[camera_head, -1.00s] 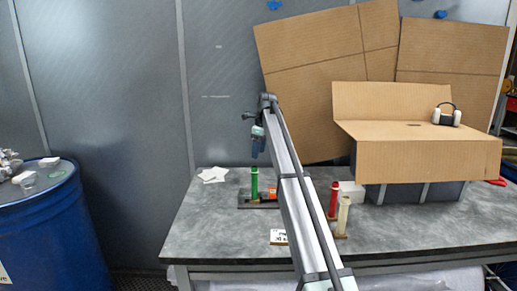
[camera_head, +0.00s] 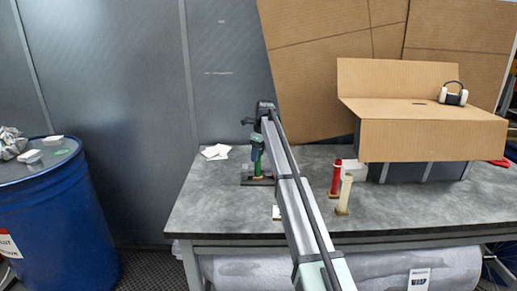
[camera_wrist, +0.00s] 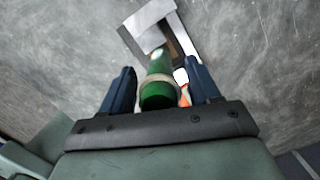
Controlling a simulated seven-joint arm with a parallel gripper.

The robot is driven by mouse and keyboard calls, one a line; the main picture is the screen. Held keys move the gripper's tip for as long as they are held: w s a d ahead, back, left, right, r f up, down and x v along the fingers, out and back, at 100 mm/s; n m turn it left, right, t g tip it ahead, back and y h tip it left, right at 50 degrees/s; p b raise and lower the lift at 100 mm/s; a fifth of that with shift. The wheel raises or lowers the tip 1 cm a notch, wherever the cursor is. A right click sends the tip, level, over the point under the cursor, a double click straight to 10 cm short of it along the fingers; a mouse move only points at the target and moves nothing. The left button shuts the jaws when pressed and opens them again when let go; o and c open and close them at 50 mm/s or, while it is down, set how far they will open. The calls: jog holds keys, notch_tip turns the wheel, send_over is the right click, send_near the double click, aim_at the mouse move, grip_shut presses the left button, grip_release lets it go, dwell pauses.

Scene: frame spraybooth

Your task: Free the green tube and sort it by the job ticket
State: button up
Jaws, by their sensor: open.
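The green tube (camera_head: 258,169) stands upright on a dark base (camera_head: 246,180) toward the back left of the table. In the wrist view the green tube (camera_wrist: 158,95), with a pale band around it, lies between the two blue fingers of my gripper (camera_wrist: 161,74). The fingers are open, one on each side, with gaps to the tube. In the head view my gripper (camera_head: 257,150) is over the tube's upper part. An orange and white thing beside the tube shows only partly. A white card (camera_head: 276,212) is partly behind my arm; its print is unreadable.
A red tube (camera_head: 336,179) and a cream tube (camera_head: 344,194) stand upright right of my arm. White papers (camera_head: 215,152) lie at the back left. The front left table is clear.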

jog(key=shift+f, duration=0.15)
jog(key=c, duration=1)
jog(key=o, duration=0.5)
jog(key=c, duration=0.4)
jog(key=shift+d+r, duration=0.2)
jog(key=shift+d, duration=0.15)
jog(key=shift+s, duration=0.15)
